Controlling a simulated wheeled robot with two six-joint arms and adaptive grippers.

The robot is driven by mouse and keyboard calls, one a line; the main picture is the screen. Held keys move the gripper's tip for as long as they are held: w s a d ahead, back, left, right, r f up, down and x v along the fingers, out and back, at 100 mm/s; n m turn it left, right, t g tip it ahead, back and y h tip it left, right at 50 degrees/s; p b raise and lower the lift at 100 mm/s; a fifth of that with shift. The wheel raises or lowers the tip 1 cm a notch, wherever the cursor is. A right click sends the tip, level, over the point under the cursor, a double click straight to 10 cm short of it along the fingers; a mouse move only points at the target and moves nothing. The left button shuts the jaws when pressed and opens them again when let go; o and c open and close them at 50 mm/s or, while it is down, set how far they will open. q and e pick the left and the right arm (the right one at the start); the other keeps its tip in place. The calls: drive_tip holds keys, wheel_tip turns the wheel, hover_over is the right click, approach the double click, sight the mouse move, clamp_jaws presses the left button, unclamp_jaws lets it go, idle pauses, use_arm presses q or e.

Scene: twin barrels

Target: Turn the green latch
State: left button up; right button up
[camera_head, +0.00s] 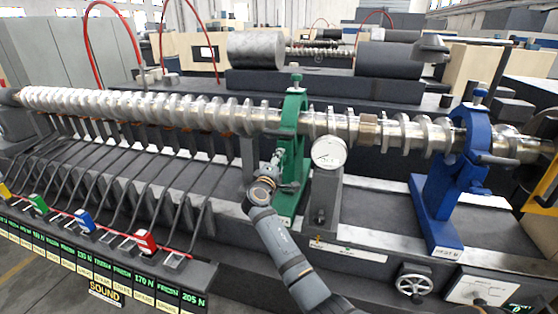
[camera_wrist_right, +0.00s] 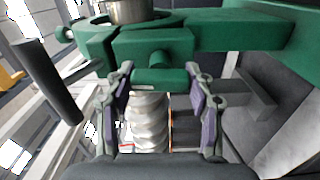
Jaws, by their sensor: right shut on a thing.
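The green clamp stand (camera_head: 286,205) holds a ring around the long metal shaft (camera_head: 350,126), left of the round dial. My right gripper (camera_head: 279,163) reaches up to the front of the green stand from below. In the right wrist view the right gripper's two fingers (camera_wrist_right: 161,78) stand on either side of the green latch (camera_wrist_right: 150,77), a small block on the front of the green ring, and are shut on it. In the head view the latch is mostly hidden by the gripper. My left gripper is not in view.
A round white dial (camera_head: 329,152) stands just right of the gripper. A blue clamp stand (camera_head: 435,215) holds the shaft farther right. A handwheel (camera_head: 414,281) is at the lower right. Colored levers, including a red one (camera_head: 146,241), line the left front.

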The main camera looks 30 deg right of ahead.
drive_tip(key=shift+f+n, duration=0.1)
drive_tip(key=shift+n, duration=0.5)
drive_tip(key=o, duration=1.2)
drive_tip(key=v, duration=0.7)
drive_tip(key=shift+s+a, duration=0.2)
